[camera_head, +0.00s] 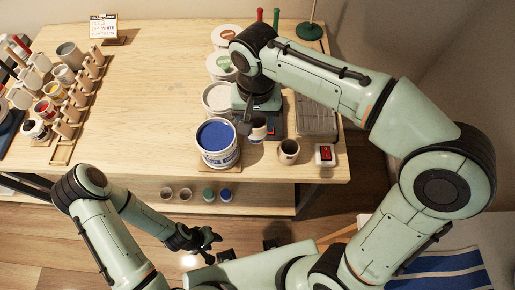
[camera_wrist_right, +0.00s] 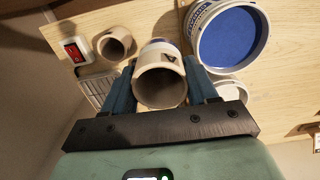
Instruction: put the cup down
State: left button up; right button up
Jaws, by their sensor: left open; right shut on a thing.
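My right gripper (camera_head: 246,122) is shut on a beige cup (camera_head: 258,127), which shows a pale and dark blue band. In the right wrist view the cup (camera_wrist_right: 161,80) sits between the two blue-grey fingers, its open mouth facing the camera. The held cup is just right of a white bucket of blue glaze (camera_head: 217,142), over the right part of the table. I cannot tell whether it touches the surface. A second beige cup (camera_head: 289,151) stands upright to its right. My left gripper (camera_head: 208,240) is open and empty, in front of the table.
A small device with a red switch (camera_head: 325,155) is right of the second cup, by a grey ribbed tray (camera_head: 315,118). More tubs (camera_head: 217,97) stand behind the glaze bucket. A rack of cups and tools (camera_head: 70,95) is at left. The table's middle (camera_head: 150,100) is clear.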

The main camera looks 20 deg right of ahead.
pick_arm(q)
jog(key=shift+s+f+b, duration=0.75)
jog(key=shift+s+f, duration=0.05)
jog(key=shift+f, duration=0.35)
pick_arm(e)
notch_tip(320, 180, down, 13)
jog(key=shift+f, duration=0.1)
jog(key=shift+f, duration=0.15)
jog(key=o, duration=0.8)
pick_arm(q)
jog(key=shift+s+f, duration=0.1)
jog(key=shift+f, duration=0.05)
pick_arm(e)
jog(key=shift+r, duration=0.45)
pick_arm(q)
jog(key=shift+w+r+p, duration=0.45)
jog(key=shift+r, duration=0.15)
jog(key=shift+w+r+p, duration=0.4)
jog(key=shift+r, duration=0.2)
pick_arm(e)
notch_tip(320, 180, up, 12)
jog(key=shift+f, duration=0.25)
